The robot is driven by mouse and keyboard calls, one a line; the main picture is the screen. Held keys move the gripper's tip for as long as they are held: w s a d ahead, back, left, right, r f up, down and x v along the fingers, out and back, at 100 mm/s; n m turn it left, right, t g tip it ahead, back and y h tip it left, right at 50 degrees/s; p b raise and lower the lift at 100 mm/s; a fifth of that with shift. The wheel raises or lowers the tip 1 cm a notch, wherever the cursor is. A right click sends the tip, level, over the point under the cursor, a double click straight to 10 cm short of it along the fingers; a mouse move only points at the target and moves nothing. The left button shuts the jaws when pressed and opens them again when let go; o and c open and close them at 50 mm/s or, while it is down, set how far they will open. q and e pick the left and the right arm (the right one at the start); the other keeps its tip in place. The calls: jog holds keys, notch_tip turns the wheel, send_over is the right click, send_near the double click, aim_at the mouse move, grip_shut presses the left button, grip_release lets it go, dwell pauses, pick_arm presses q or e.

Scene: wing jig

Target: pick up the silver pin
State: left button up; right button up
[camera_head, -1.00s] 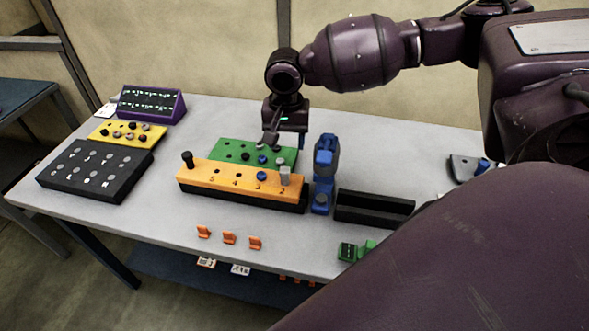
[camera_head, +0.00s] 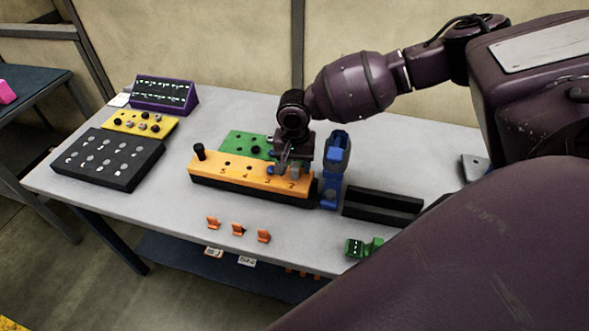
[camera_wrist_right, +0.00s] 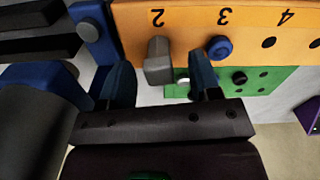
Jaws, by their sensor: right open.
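The silver pin (camera_wrist_right: 158,62) stands in the orange block (camera_wrist_right: 185,18) beside the number 2. In the head view the silver pin (camera_head: 295,172) shows at the right end of the orange block (camera_head: 230,172), partly close behind my gripper's fingers. My right gripper (camera_wrist_right: 162,78) is open. In the right wrist view its two blue-tipped fingers lie on either side of the silver pin in the picture, with gaps; I cannot tell whether they are level with it. In the head view my right gripper (camera_head: 285,165) is over the block's right end. My left gripper is not in view.
A blue pin (camera_wrist_right: 220,47) stands at number 3, close to one finger. The green board (camera_head: 236,141) lies behind the block. A blue upright device (camera_head: 334,165) and a black tray (camera_head: 382,207) stand to the right. Orange clips (camera_head: 238,229) lie in front, with clear table between.

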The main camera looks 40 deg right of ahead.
jog(key=shift+f, duration=0.25)
jog(key=shift+c, duration=0.3)
jog(key=c, duration=1)
jog(key=shift+o, duration=0.2)
